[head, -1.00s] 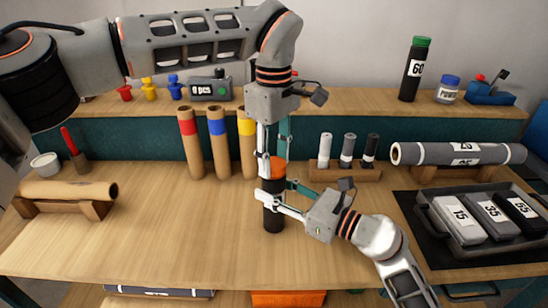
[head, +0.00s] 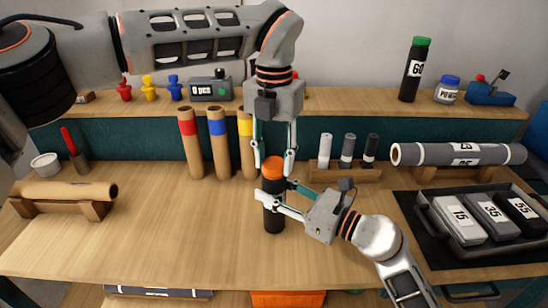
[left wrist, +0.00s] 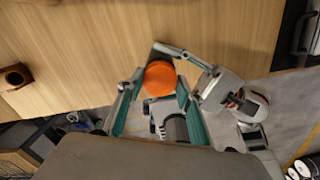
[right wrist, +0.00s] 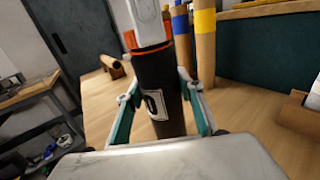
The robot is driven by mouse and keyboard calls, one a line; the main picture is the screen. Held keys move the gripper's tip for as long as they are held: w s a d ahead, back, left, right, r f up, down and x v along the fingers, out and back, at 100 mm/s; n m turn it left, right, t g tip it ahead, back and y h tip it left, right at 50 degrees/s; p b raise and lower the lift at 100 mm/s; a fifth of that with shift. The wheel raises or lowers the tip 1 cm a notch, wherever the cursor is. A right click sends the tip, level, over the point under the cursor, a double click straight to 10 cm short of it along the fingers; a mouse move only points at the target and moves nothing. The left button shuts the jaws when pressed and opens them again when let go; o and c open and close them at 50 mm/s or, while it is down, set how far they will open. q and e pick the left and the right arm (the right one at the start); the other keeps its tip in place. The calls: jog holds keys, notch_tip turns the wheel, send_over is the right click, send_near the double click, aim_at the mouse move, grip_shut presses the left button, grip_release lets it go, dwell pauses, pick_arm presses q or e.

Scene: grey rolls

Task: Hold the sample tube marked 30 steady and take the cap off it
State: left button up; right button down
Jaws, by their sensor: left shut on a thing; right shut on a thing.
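The sample tube (head: 273,214) is black with an orange cap (head: 272,168) and stands upright near the middle of the table. The right wrist view shows part of its white label (right wrist: 155,104), the number only partly readable. My right gripper (head: 271,202) is shut around the tube's body from the right. My left gripper (head: 272,166) points down from above, its fingers on either side of the orange cap and shut on it. The left wrist view shows the round cap top (left wrist: 160,77) between the fingers. The cap appears to sit on the tube.
Behind stand cardboard tubes with red, blue and yellow bands (head: 217,140), and a rack of small tubes (head: 345,172). A tray (head: 431,228) with numbered cases is at right. A green-capped tube marked 60 (head: 414,75) stands on the shelf. The table's left front is clear.

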pick_arm(q)
jog(key=n, duration=0.5)
jog(key=shift+n, duration=0.3)
jog(key=n, duration=0.6)
jog(key=shift+n, duration=0.4)
jog(key=n, duration=0.4)
jog(key=shift+r, duration=0.2)
jog(key=shift+r, duration=0.9)
jog(key=shift+r, duration=0.15)
